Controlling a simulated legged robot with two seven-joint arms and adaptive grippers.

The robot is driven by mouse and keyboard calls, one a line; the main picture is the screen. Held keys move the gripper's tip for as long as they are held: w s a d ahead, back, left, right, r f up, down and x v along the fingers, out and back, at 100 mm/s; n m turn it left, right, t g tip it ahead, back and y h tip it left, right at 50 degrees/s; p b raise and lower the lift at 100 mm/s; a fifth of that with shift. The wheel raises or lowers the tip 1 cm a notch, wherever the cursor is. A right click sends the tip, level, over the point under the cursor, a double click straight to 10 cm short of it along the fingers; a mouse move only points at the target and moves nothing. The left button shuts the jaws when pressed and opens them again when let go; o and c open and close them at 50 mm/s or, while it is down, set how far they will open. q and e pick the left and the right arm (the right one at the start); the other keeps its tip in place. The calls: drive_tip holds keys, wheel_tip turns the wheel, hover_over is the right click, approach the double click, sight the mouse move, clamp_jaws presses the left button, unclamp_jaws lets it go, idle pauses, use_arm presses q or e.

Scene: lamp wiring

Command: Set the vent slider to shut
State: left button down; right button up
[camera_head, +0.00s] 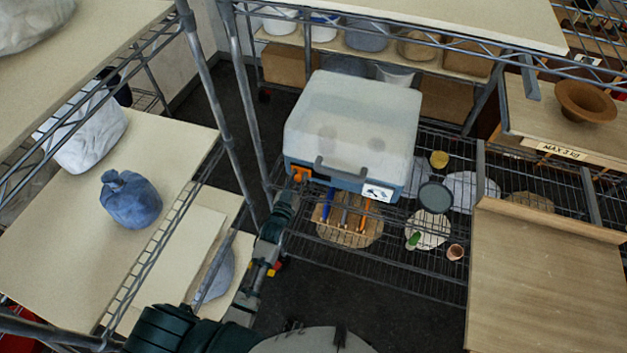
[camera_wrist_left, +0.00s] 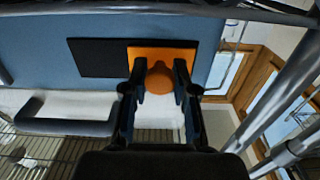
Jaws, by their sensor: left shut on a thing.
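A box with a blue base (camera_head: 345,180) and a frosted white lid (camera_head: 350,115) stands on the wire shelf. The orange vent slider (camera_head: 303,174) is at the left end of its front. In the left wrist view, the orange slider plate (camera_wrist_left: 205,56) has a round knob (camera_wrist_left: 160,78), and a black panel (camera_wrist_left: 98,57) lies beside it on the left. My left gripper (camera_head: 294,188) is shut on the knob, with one finger on each side in the left wrist view (camera_wrist_left: 160,85). My right gripper is out of view.
A grey handle (camera_head: 347,173) sits on the box's front, right of the slider. A label (camera_head: 377,193) is farther right. Pens (camera_head: 328,205) and small pots lie on the wire shelf below. A metal shelf post (camera_head: 247,110) stands close left of the box.

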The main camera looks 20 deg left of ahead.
use_arm(q)
drive_tip(key=shift+a+r, duration=0.15)
drive_tip(key=shift+a, duration=0.4)
drive_tip(key=shift+d, duration=0.15)
drive_tip(key=c, duration=0.9)
unclamp_jaws()
drive_tip(key=shift+w+d+r, duration=0.1)
drive_tip(key=shift+d, duration=0.3)
drive_tip(key=shift+a+f, duration=0.25)
drive_tip(key=shift+a, duration=0.25)
drive_tip(key=s, duration=0.8)
drive_tip(key=s+a, duration=0.1)
drive_tip(key=s, duration=0.3)
drive_tip(key=shift+f, duration=0.1)
drive_tip(key=shift+d, duration=0.4)
